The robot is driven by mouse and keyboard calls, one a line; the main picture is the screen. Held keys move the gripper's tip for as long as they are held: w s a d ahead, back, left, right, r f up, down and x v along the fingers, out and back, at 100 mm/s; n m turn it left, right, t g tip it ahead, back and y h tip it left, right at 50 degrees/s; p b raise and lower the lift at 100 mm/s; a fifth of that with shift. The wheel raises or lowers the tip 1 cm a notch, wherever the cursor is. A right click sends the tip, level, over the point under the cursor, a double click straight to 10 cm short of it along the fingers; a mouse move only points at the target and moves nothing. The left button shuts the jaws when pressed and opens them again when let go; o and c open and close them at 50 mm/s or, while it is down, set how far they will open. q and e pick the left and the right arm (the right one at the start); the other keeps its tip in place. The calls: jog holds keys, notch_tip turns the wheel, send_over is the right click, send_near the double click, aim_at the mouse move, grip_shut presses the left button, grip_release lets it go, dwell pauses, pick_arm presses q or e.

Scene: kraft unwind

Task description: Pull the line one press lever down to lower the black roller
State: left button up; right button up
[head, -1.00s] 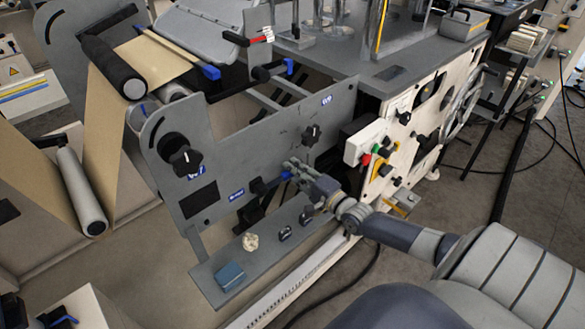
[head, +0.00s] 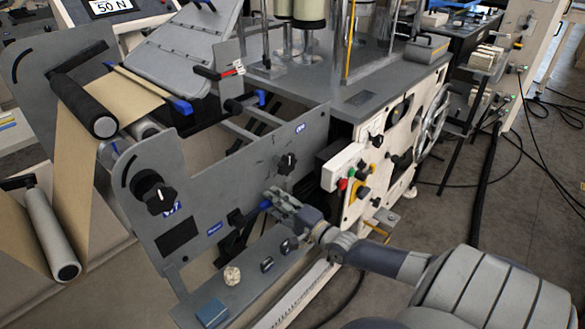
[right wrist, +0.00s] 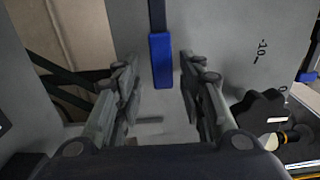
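A dark lever with a blue grip (head: 265,204) stands out from the grey side plate of the unwind machine. In the right wrist view the blue grip (right wrist: 161,60) hangs between my spread fingers, a little ahead of the tips, with no visible contact. My right gripper (head: 274,198) is open at this lever; it also shows in the right wrist view (right wrist: 162,80). A black roller (head: 86,106) sits at the upper left, with brown paper web (head: 82,170) running by it. I cannot read whether the small label names line one. My left gripper is out of view.
A black star knob (head: 287,163) is on the plate above the lever; another (head: 160,200) is to its left. A grey ledge (head: 245,292) below carries a blue box (head: 212,313), a crumpled pale lump (head: 232,275) and small dark items. A white control panel (head: 365,160) stands right.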

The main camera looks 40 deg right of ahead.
jog(key=s, duration=1)
jog(key=shift+s+d, duration=0.35)
jog(key=shift+d, duration=0.05)
jog(key=shift+f, duration=0.1)
jog(key=s+a+f+n+g+h+p, duration=0.1)
jog(key=s+f+n+g, duration=0.3)
jog(key=f, duration=0.7)
jog(key=s+a+f+n+g+h, duration=0.1)
jog(key=s+f+n+g, duration=0.1)
jog(key=s+f, duration=0.6)
jog(key=s+a+f+n+g+h+p, duration=0.1)
jog(key=s+f+n+g, duration=0.25)
jog(key=f, duration=0.95)
jog(key=s+a+f+n+g, duration=0.3)
jog(key=s+a+f+n, duration=0.2)
jog(key=s+a, duration=0.3)
jog(key=s+a+f+n+g+y+p, duration=0.1)
jog(key=s+a+f+n+g, duration=0.3)
jog(key=s+a+f, duration=0.4)
jog(key=s+n, duration=0.1)
jog(key=s, duration=0.4)
jog(key=shift+s+a+f, duration=0.15)
jog(key=shift+a+f, duration=0.05)
jog(key=shift+a, duration=0.05)
